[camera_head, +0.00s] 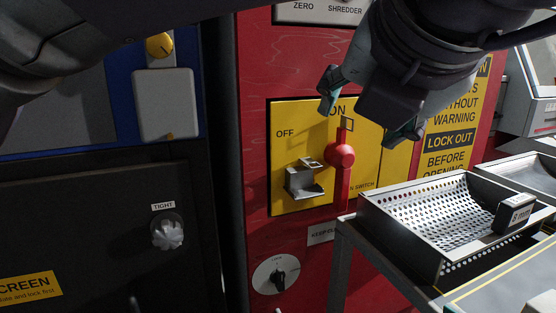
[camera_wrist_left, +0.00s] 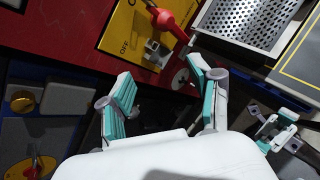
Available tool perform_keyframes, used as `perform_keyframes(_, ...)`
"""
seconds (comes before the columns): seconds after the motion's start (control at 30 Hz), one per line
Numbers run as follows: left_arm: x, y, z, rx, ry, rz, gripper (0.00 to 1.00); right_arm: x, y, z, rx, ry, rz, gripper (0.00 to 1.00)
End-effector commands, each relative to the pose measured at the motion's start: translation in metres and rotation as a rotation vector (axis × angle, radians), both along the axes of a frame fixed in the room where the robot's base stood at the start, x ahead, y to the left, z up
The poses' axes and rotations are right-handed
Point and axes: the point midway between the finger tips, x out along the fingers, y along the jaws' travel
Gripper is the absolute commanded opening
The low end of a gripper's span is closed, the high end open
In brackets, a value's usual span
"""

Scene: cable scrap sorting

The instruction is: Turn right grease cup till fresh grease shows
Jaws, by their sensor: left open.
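A round yellow knob (camera_head: 159,46) sits on a grey mount on the blue panel at upper left. It also shows in the left wrist view (camera_wrist_left: 22,102). I cannot tell whether it is a grease cup, and no fresh grease is visible. My left gripper (camera_head: 368,110) is open and empty, in front of the yellow switch plate (camera_head: 285,190) and near the red switch handle (camera_head: 341,158). Its spread teal fingers show in the left wrist view (camera_wrist_left: 165,104). My right gripper (camera_wrist_left: 276,131) is small at the right edge there; its opening is unclear.
A perforated metal tray (camera_head: 420,205) stands on a bench at right, with a black labelled block (camera_head: 514,212). A pale knob (camera_head: 168,231) marked TIGHT is on the dark panel at left.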

Motion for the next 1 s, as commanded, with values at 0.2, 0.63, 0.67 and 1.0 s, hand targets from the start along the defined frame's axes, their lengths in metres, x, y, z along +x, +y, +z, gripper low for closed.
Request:
perform_keyframes(0.2,-0.003,-0.011,-0.036,0.006,0.140,-0.104,0.63,0.000,0.000,0.000,0.000,0.000,0.000,0.63)
perform_keyframes(0.63,-0.008,-0.017,-0.055,0.007,0.218,-0.167,0.63,0.000,0.000,0.000,0.000,0.000,0.000,0.63)
perform_keyframes(0.67,-0.008,-0.017,-0.055,0.007,0.218,-0.167,0.63,0.000,0.000,0.000,0.000,0.000,0.000,0.63)
perform_keyframes(1.0,-0.008,-0.017,-0.054,0.007,0.216,-0.165,0.63,0.000,0.000,0.000,0.000,0.000,0.000,0.63)
